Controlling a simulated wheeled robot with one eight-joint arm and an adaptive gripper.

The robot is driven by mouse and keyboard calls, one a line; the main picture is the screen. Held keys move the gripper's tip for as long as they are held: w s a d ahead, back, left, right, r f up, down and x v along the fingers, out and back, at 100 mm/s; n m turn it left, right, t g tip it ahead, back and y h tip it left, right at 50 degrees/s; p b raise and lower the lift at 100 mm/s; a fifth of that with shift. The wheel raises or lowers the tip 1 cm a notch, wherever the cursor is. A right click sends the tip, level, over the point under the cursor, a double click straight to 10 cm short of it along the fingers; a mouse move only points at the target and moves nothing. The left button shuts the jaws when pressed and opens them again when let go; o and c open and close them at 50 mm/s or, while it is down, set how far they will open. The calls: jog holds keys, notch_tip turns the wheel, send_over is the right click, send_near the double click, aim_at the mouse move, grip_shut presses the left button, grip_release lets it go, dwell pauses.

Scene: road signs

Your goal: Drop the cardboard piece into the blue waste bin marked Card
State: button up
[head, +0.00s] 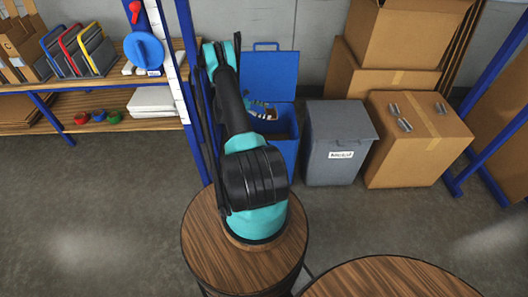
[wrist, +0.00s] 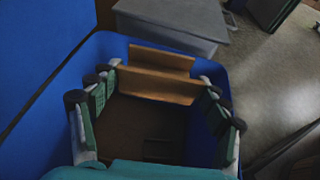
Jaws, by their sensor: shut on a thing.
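The blue bin (head: 289,150) stands on the floor behind my arm, with its lid (head: 270,75) raised against the wall. Its label is hidden in both views. In the wrist view, the blue bin (wrist: 72,78) is open below my gripper (wrist: 160,82). The fingers, with green pads, are spread on both sides of a flat brown cardboard piece (wrist: 160,86) and hold it by its ends, over the bin opening. In the head view, my gripper (head: 262,110) shows only partly at the bin's mouth, and the cardboard there is mostly hidden by my arm.
A grey lidded bin (head: 337,145) with a white label stands close right of the blue bin. Cardboard boxes (head: 415,135) stand further right. A shelf (head: 100,85) is at left. Round wooden tops (head: 215,240) are in front, under my arm in the picture.

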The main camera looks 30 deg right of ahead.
jog(key=o, duration=0.8)
jog(key=v, duration=1.2)
jog(key=shift+r, duration=0.1)
